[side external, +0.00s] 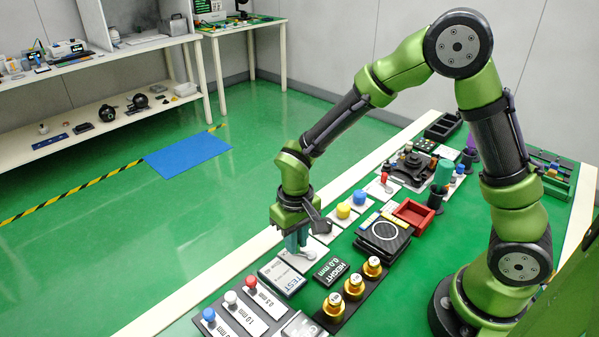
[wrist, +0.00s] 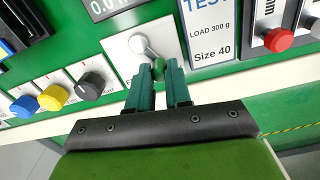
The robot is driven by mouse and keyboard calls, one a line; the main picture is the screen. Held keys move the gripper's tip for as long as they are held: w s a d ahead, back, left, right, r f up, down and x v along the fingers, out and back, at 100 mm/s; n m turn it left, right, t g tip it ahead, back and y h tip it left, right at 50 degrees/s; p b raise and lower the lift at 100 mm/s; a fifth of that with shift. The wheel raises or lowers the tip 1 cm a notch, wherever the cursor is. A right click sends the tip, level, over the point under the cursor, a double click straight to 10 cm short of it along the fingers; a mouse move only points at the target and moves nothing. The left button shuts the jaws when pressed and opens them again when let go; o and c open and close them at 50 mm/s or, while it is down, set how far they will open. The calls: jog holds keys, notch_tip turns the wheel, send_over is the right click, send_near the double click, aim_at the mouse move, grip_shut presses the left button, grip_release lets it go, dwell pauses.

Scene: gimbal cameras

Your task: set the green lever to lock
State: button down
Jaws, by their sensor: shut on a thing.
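The green lever (wrist: 158,69) has a green ball knob and a pale metal arm. It sits on a white plate (wrist: 119,50), and its pale round pivot is up and left of the knob in the wrist view. My gripper (wrist: 159,72) has its two dark teal fingers on either side of the knob, shut on it. In the side external view my gripper (side external: 297,246) points down over the white plate (side external: 313,246), and its fingers hide the knob. I cannot read a lock mark on the plate.
A TEST sign (side external: 283,277) stands close beside the plate. Red, white and blue knobs (side external: 251,282) are at the front. A height display (side external: 331,272), brass weights (side external: 353,286) and yellow (side external: 343,210) and blue dials are nearby.

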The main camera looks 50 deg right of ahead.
jog(key=shift+s+a+n, duration=0.1)
jog(key=shift+n, duration=0.3)
jog(key=c, duration=1.1)
grip_release()
jog(key=shift+o, duration=0.2)
jog(key=shift+r, duration=0.1)
notch_tip(320, 180, up, 17)
jog(key=s+d+r+m+t+y, duration=0.1)
jog(key=s+d+r+t, duration=0.1)
jog(key=s, duration=0.4)
jog(key=s+d+r+m+t+y, duration=0.1)
jog(key=s+d+r+m+t, duration=0.1)
jog(key=s+d+t, duration=0.3)
jog(key=shift+s+d+r, duration=0.15)
jog(key=shift+s+r, duration=0.25)
jog(key=shift+s, duration=0.35)
